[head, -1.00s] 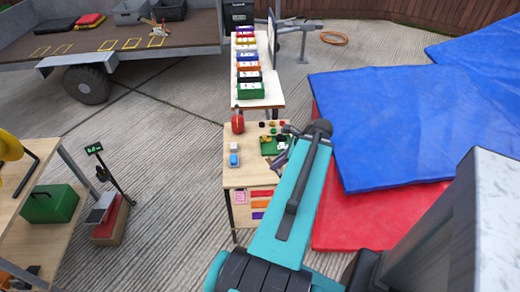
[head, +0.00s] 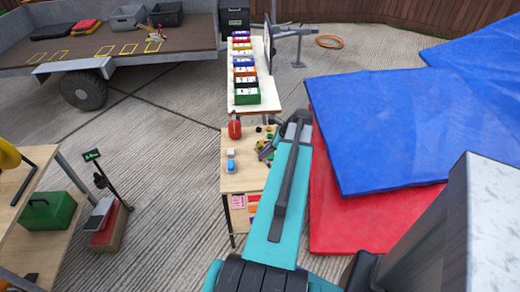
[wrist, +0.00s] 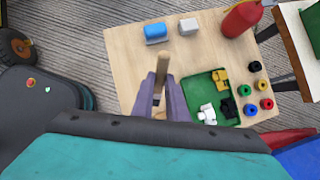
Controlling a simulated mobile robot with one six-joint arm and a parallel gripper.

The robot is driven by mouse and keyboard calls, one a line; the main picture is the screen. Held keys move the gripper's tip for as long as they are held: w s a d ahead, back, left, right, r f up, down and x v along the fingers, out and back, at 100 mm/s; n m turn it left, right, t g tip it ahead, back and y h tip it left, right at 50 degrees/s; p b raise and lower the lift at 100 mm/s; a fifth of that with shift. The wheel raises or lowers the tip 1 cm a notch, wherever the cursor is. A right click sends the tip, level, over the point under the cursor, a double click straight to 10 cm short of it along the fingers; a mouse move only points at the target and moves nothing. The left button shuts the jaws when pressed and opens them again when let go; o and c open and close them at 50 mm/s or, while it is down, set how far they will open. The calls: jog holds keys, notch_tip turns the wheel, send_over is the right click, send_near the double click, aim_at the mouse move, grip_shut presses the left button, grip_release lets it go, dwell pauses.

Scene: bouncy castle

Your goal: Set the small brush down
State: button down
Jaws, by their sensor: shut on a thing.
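The small brush (wrist: 163,65) shows in the wrist view as a light wooden handle pointing away over the wooden table (wrist: 125,60). My gripper (wrist: 160,88) has purple fingers, one on each side of the handle, and is shut on it. The lower part of the brush is partly hidden between the fingers, and I cannot tell whether it touches the table. In the head view my gripper (head: 265,150) is over the right part of the table (head: 240,180), largely hidden behind my arm.
A green tray (wrist: 228,122) with yellow, black and white pieces lies right of my gripper, beside several coloured round pieces. A blue-and-white block (wrist: 156,33), a pale block (wrist: 188,26) and a red extinguisher-like bottle (wrist: 242,18) stand at the far side. Bare tabletop lies left of the brush.

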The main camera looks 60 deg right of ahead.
jog(key=w+d, duration=0.2)
jog(key=w, duration=0.1)
jog(key=w+d, duration=0.1)
jog(key=shift+w+d+f+p, duration=0.2)
jog(key=shift+d+f+p, duration=0.05)
jog(key=shift+d+p, duration=0.15)
jog(key=shift+f+p, duration=0.35)
jog(key=shift+f, duration=1.4)
jog(key=shift+f, duration=0.1)
jog(key=c, duration=1.7)
grip_release()
jog(key=shift+c, duration=0.2)
jog(key=b+v, duration=0.1)
jog(key=v, duration=1.1)
jog(key=shift+b, duration=0.3)
